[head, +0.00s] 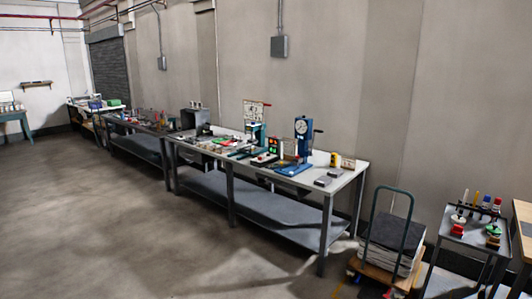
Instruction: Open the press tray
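A blue press (304,143) with a round dial and a side handle stands on the long workbench (343,176) along the wall. Its flat blue base (292,169) rests on the bench top. A smaller teal machine (255,135) stands left of it. Which part is the press tray, and whether it is open or shut, is too small to tell. My gripper is not in view.
A hand trolley (388,240) with a stacked load stands right of the bench. A small tool cart (470,236) is beyond it. More benches (140,143) line the wall to the left. The floor (120,225) in front is clear.

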